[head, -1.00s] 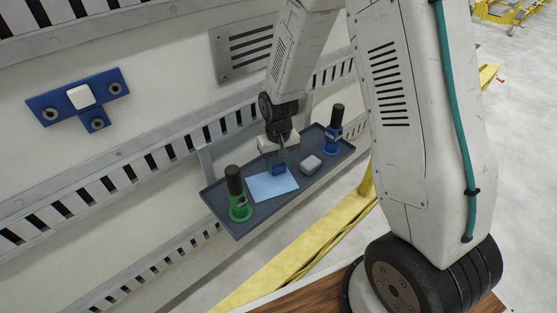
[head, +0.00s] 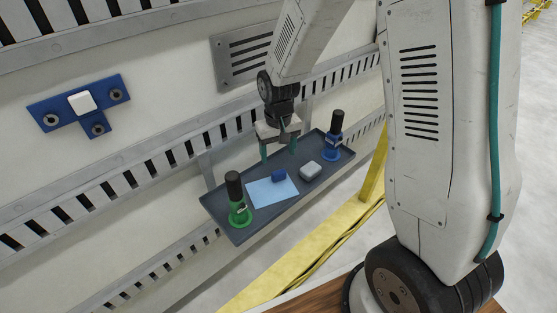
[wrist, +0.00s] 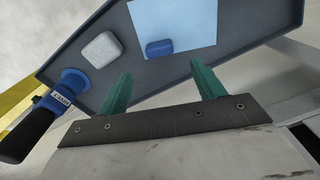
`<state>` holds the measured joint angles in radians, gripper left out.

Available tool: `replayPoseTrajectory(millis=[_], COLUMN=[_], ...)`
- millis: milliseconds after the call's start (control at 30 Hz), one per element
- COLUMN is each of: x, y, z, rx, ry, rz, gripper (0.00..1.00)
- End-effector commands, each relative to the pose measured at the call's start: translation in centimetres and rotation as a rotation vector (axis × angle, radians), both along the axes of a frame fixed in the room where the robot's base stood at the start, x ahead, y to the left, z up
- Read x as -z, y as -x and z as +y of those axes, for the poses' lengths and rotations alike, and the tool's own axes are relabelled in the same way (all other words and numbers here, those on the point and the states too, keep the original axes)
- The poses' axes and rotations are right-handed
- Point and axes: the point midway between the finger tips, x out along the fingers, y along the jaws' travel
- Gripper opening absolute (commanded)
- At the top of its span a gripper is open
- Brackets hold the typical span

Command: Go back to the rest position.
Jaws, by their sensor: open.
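My gripper (head: 279,155) is open and empty, raised above the back of the grey tray (head: 229,228). Its two green fingers also show in the wrist view (wrist: 160,82), well apart with nothing between them. A small blue block (head: 278,176) lies on the light blue sheet (head: 262,194) on the tray, in front of and below the fingers. The block also shows in the wrist view (wrist: 159,47), apart from the fingertips.
A green tool with a black handle (head: 237,209) stands at the tray's left end, a blue one (head: 333,143) at its right. A white-grey block (head: 311,170) lies between sheet and blue tool. A blue bracket with a white square (head: 97,123) is on the panel. A yellow rail (head: 318,238) runs below.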

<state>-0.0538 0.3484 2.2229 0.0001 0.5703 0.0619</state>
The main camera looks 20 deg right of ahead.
Motion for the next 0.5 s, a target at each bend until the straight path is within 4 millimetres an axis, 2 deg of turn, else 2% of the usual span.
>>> replayPoseTrajectory(millis=[133, 500], x=[-0.68, -0.67], y=[0.02, 0.14], z=[-0.01, -0.01], rx=[0.0, -0.002], ry=[0.0, 0.0], rz=[0.0, 0.007], gripper=[0.68, 0.68])
